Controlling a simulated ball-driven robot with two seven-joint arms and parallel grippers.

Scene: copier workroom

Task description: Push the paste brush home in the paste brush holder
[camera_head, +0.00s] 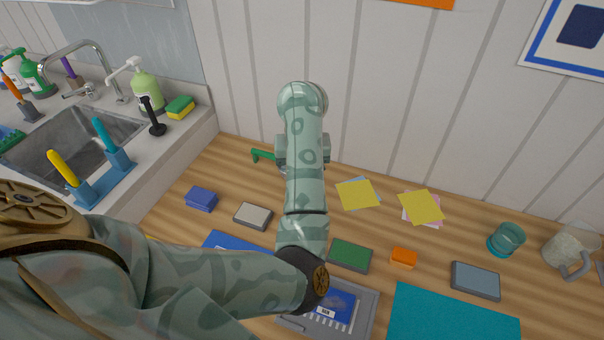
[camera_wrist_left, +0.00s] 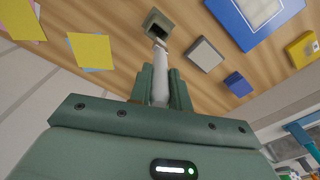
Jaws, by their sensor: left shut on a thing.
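In the left wrist view, my left gripper (camera_wrist_left: 160,76) is shut on the paste brush (camera_wrist_left: 160,88), a pale grey shaft running out between the two green fingers. The shaft's far end reaches the lower edge of the paste brush holder (camera_wrist_left: 150,17), a small olive-grey square block with a dark opening, on the wooden table. I cannot tell whether the end is inside the opening or just in front of it. In the head view my left arm covers the brush, the holder and the fingertips. My right gripper is in neither view.
Around my arm on the table lie a blue block (camera_head: 201,198), a grey block (camera_head: 253,215), a green block (camera_head: 349,255) and yellow notes (camera_head: 358,194). A green hooked thing (camera_head: 264,155) is just left of my arm. The ribbed wall (camera_head: 400,100) stands close behind.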

